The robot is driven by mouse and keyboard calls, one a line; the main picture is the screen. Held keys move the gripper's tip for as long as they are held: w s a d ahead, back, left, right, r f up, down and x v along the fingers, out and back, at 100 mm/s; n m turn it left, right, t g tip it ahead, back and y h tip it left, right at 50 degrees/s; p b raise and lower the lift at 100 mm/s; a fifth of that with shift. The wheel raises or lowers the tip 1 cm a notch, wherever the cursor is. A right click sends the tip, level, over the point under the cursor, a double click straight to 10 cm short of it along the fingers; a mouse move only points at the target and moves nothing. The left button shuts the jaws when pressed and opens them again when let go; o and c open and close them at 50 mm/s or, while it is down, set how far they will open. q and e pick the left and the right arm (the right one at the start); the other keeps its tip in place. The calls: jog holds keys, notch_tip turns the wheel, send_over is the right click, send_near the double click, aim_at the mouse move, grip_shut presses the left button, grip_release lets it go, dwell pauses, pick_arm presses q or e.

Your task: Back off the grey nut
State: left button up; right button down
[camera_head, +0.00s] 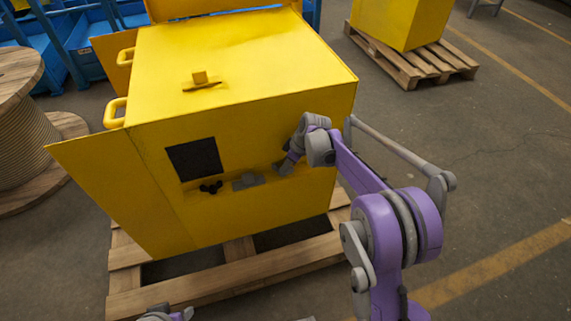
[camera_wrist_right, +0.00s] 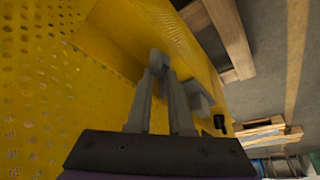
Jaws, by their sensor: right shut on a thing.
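My right gripper (camera_head: 283,168) reaches the front face of the yellow machine housing (camera_head: 235,115), just right of a grey block (camera_head: 248,181). In the right wrist view its fingers (camera_wrist_right: 160,76) close together at the tips on a small grey piece (camera_wrist_right: 156,58), which looks like the grey nut. The fingers hide most of it, and its thread cannot be seen. The grey block (camera_wrist_right: 196,98) also shows beside the fingers in the wrist view. Part of my left arm, grey and purple, shows at the bottom edge of the head view; its jaws cannot be made out.
A black knob (camera_head: 211,187) and a dark window (camera_head: 194,158) are left of the grey block. The housing stands on a wooden pallet (camera_head: 230,273), with a yellow door panel (camera_head: 125,190) swung out left. A cable drum (camera_head: 22,130) stands far left.

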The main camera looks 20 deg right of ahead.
jog(key=shift+w+d+n+g+y+p, duration=0.1)
jog(key=shift+n+g+y+p, duration=0.25)
jog(key=shift+n, duration=0.95)
jog(key=shift+g, duration=0.25)
jog(key=c, duration=0.8)
grip_release()
jog(key=p+v, duration=0.2)
jog(key=v, duration=0.8)
jog(key=shift+r, duration=0.35)
jog(key=shift+d, duration=0.1)
